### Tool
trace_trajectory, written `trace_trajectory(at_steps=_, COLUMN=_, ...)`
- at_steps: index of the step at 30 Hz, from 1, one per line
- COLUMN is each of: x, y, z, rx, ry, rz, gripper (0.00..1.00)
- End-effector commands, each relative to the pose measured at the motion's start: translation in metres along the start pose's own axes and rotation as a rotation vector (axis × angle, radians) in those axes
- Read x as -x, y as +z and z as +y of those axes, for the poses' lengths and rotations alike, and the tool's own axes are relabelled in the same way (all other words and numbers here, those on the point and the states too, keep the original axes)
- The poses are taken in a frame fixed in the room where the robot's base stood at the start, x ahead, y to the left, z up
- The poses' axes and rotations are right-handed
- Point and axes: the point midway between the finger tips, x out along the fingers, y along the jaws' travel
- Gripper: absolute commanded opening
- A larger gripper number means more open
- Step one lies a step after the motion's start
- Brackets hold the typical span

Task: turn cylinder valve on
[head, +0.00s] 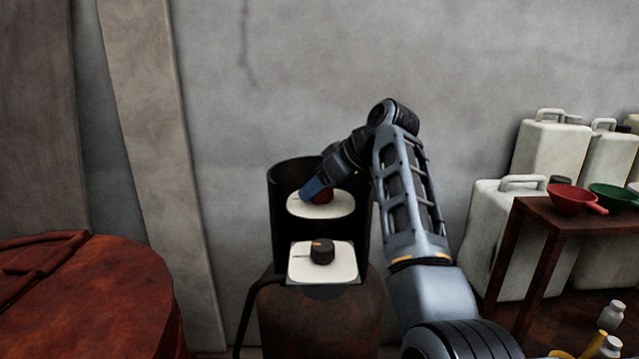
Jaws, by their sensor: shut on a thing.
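The cylinder (318,318) is a dark rusty body standing against the wall, with a black curved guard (289,235) rising behind its top. A red valve knob (324,196) sits on a round white plate (320,211) inside the guard. My gripper (315,192) reaches in from the right and is shut on the red knob, hiding much of it. Below it, a black knob (322,251) with an orange mark sits on a squarish white plate (341,268), apart from my gripper.
A large rusty round vat lid (100,300) is at the left. White jerrycans (508,235) stand at the right behind a brown table (560,222) with a red funnel (572,199) and a green funnel (612,196). Bottles (610,318) are at the lower right. The wall above is bare.

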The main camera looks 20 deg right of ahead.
Motion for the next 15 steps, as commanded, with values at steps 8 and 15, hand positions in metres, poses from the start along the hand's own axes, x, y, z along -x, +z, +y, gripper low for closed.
trace_trajectory(at_steps=8, x=0.0004, y=-0.0008, z=0.0002, rx=0.030, ry=-0.028, rz=0.000, gripper=0.29)
trace_trajectory(at_steps=15, x=0.0003, y=-0.0007, z=0.0002, rx=0.032, ry=-0.029, rz=0.000, gripper=0.29)
